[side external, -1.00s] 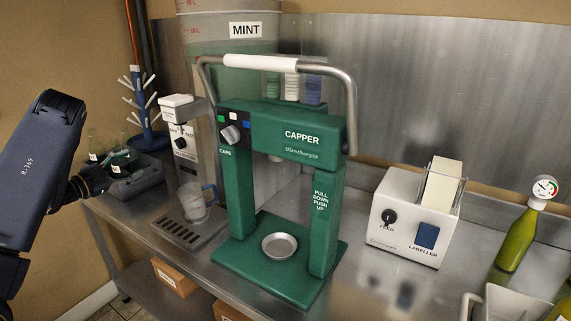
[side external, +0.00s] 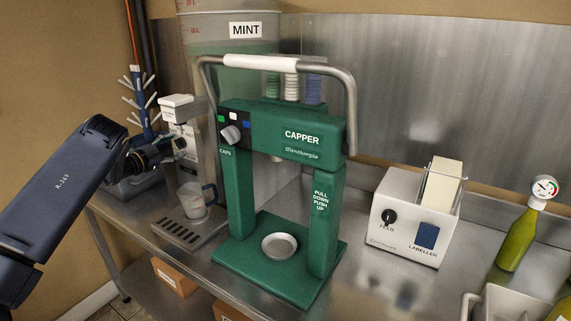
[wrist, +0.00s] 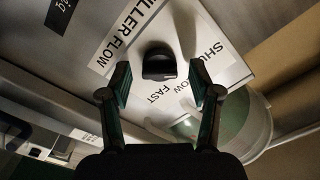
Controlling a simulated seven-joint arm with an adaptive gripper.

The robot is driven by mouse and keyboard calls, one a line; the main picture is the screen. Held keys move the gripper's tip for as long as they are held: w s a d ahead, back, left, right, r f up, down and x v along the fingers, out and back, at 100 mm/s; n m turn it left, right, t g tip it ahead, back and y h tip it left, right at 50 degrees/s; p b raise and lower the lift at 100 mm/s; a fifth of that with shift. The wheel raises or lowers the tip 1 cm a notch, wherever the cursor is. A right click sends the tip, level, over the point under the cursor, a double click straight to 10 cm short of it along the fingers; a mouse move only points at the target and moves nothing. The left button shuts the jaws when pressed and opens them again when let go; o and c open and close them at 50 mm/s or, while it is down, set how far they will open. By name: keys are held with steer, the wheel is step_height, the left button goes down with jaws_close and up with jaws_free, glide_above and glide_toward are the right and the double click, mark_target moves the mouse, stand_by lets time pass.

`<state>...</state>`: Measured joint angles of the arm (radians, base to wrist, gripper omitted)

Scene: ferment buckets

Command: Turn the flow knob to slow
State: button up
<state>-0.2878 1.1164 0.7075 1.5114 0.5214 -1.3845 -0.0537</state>
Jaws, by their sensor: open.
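The black flow knob (wrist: 158,64) sits on the filler's face in the wrist view, on a white label reading "FILLER FLOW", "SHUT", "FAST" and a partly hidden word ending in "OW". I cannot tell which word the knob points at. My gripper (wrist: 160,73) is open, with one finger on each side of the knob and gaps visible between. In the side external view my gripper (side external: 168,150) is at the front of the grey filler (side external: 200,160) and largely covers the knob there.
A clear jug with a blue handle (side external: 193,202) stands below the filler, by the drip tray (side external: 180,232). The green capper (side external: 236,200) stands close on the right. A blue bottle tree (side external: 140,100) is behind. The white labeller (side external: 400,228) is farther right.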

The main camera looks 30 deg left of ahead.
steer(key=shift+w, duration=0.25)
steer(key=c, duration=1.1)
